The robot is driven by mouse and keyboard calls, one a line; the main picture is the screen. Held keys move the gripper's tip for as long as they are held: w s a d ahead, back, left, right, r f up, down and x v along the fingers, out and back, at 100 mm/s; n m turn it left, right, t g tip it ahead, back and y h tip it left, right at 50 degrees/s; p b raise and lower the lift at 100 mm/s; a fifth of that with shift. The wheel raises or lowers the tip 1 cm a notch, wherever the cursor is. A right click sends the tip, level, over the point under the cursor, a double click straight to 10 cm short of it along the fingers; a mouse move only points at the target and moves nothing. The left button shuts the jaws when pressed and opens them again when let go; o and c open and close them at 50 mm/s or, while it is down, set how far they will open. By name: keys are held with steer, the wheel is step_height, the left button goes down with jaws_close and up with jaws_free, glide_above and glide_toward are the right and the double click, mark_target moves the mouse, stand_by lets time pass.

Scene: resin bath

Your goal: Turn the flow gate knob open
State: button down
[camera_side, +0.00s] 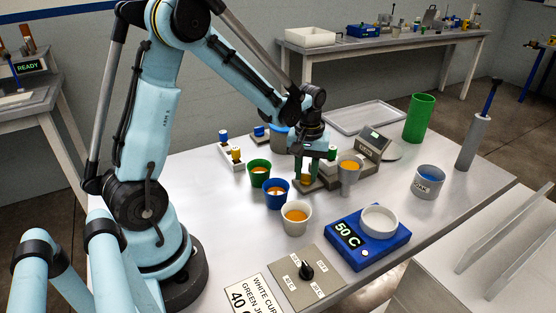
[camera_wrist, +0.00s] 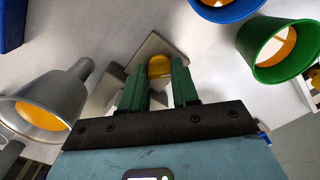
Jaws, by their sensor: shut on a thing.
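A yellow knob (camera_side: 306,179) stands on a small beige base (camera_side: 312,186) near the middle of the table. My gripper (camera_side: 308,171) points down over it with green fingers on either side. In the wrist view the yellow knob (camera_wrist: 160,66) sits between the fingertips of my gripper (camera_wrist: 160,76), and its beige base (camera_wrist: 150,47) shows behind. My gripper is shut on the yellow knob. The fingers partly hide the knob, so its angle is hard to tell. A grey cup (camera_side: 349,175) with orange liquid stands right beside the base; it also shows in the wrist view (camera_wrist: 62,92).
Green (camera_side: 259,175), blue (camera_side: 276,195) and white (camera_side: 296,217) cups with orange contents stand close by at the left and front. A grey display unit (camera_side: 376,144) is behind right. A blue heater (camera_side: 385,243) and a dial panel (camera_side: 305,284) are at the front.

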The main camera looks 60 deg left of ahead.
mark_target(306, 174)
steer(key=m, duration=0.5)
steer(key=shift+m, duration=2.4)
steer(key=c, duration=0.8)
jaws_free()
steer(key=shift+c, duration=0.2)
step_height(306, 174, up, 12)
